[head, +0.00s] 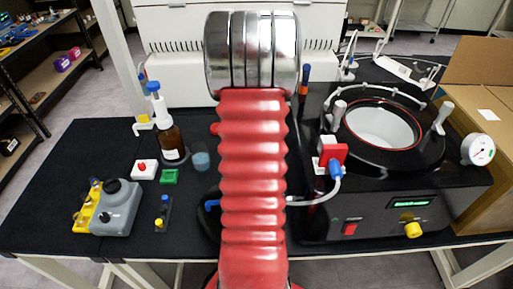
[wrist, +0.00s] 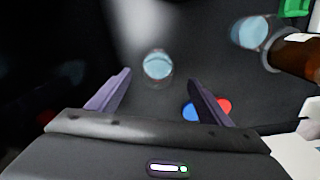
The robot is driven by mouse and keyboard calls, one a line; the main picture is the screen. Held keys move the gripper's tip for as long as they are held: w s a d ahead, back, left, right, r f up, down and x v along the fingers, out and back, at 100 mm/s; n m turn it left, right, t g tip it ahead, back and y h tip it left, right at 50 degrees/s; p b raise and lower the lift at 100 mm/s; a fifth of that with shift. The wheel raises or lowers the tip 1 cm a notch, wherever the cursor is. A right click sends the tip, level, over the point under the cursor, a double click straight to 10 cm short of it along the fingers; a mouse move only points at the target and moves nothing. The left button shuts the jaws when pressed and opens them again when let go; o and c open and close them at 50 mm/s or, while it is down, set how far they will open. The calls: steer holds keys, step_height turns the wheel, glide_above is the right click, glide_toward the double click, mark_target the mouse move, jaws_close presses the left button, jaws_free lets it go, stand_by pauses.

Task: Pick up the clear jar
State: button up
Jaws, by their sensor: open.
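My gripper (wrist: 158,82) is open in the wrist view, its two purple fingers spread wide and empty. A small clear jar (wrist: 157,66) with a pale blue round face shows just beyond the fingertips, in line with the gap and apart from both fingers. In the head view my red arm covers the middle, and my gripper and this jar are hidden. A second clear, bluish vessel (wrist: 252,32) stands beside the brown bottle (wrist: 300,55). It appears to be the vessel (head: 201,158) right of the brown bottle (head: 169,138) in the head view.
A green block (head: 169,176) and a white box with a red button (head: 145,169) are near the bottle. A grey device (head: 115,207) sits left. The black freeze dryer (head: 370,205) fills the right. Red (wrist: 224,105) and blue (wrist: 193,112) parts are near the right finger.

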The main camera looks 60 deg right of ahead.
steer(key=shift+f, duration=1.7)
steer(key=shift+f, duration=0.1)
steer(key=shift+s+a+f, duration=0.1)
steer(key=shift+f, duration=1.15)
steer(key=shift+s+f, duration=0.1)
steer(key=shift+f, duration=1.15)
steer(key=shift+c, duration=0.6)
steer(key=c, duration=1.2)
